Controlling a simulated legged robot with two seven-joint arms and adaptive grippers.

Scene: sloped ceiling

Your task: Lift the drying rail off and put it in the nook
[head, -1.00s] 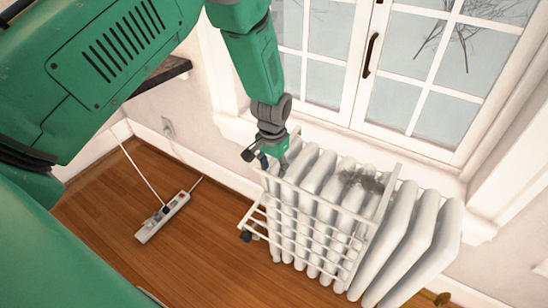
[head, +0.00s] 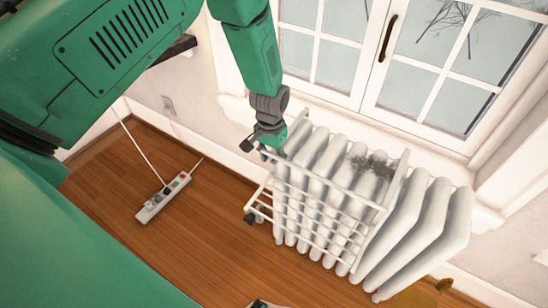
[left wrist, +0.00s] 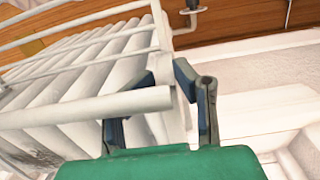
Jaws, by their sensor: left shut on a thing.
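The drying rail (head: 396,181) is a white frame of thin bars. It stands over the front and top of the white ribbed radiator (head: 435,215) under the window. My left gripper (head: 262,146) is at the rail's upper left end, shut on it. In the left wrist view a thick white bar of the rail (left wrist: 95,109) runs in from the left, and its end lies at the gripper's two fingers (left wrist: 165,100). From these views I cannot tell whether the rail is clear of the radiator. No nook can be made out.
A power strip (head: 164,197) with a white cable lies on the wooden floor (head: 190,240) left of the radiator. A window (head: 365,60) and its sill are behind. A small dark piece at the bottom edge is unclear.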

